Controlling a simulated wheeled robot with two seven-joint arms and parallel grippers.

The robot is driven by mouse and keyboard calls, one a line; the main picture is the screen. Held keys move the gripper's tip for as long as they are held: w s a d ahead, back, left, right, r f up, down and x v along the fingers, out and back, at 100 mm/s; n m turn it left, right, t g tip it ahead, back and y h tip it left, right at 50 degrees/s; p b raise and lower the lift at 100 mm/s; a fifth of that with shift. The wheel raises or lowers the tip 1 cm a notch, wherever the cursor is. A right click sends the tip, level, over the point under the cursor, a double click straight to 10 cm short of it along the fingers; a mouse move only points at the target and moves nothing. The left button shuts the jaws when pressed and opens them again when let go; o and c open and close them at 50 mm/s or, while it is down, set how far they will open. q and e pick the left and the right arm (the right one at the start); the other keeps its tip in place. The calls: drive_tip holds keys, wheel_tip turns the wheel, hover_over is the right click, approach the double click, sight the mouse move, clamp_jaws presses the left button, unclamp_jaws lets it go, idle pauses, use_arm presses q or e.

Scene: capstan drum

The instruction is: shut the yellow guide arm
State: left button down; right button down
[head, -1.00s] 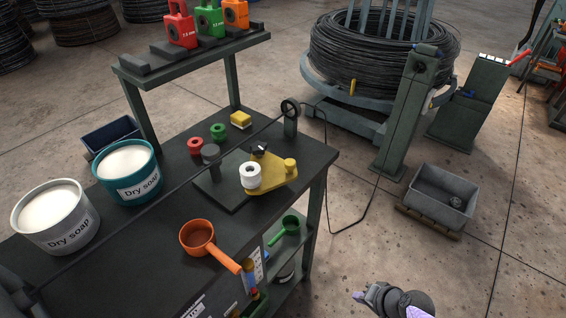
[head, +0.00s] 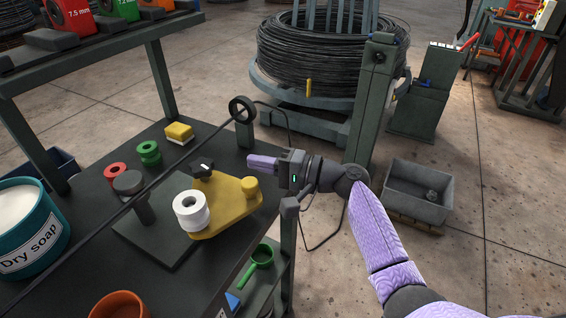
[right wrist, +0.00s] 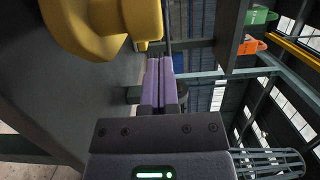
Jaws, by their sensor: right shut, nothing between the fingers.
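The yellow guide arm (head: 228,208) lies on a dark plate on the bench, with a white roller (head: 191,211) at its near left end, a yellow knob (head: 250,187) at its right end and a black knob (head: 203,168) behind. My right gripper (head: 250,162) is shut and empty, just beyond the yellow knob near the bench's right edge, apart from it in the head view. In the right wrist view the closed purple fingers (right wrist: 158,82) point ahead, and a yellow part of the guide arm (right wrist: 100,30) shows close at the upper left. My left gripper is not in view.
A dark wire runs across the bench past a grey post (head: 130,185) to a black ring guide (head: 242,109). A green ladle (head: 260,258) is below the bench's edge.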

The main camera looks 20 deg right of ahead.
drive_tip(key=s, duration=0.2)
drive_tip(key=shift+s+a+r+p, duration=0.15)
drive_tip(key=shift+s+a+p, duration=0.15)
drive_tip(key=shift+a, duration=0.1)
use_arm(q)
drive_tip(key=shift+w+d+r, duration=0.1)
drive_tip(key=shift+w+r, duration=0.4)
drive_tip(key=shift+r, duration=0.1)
use_arm(e)
drive_tip(key=shift+s+a, duration=0.1)
drive_tip(key=shift+s, duration=0.1)
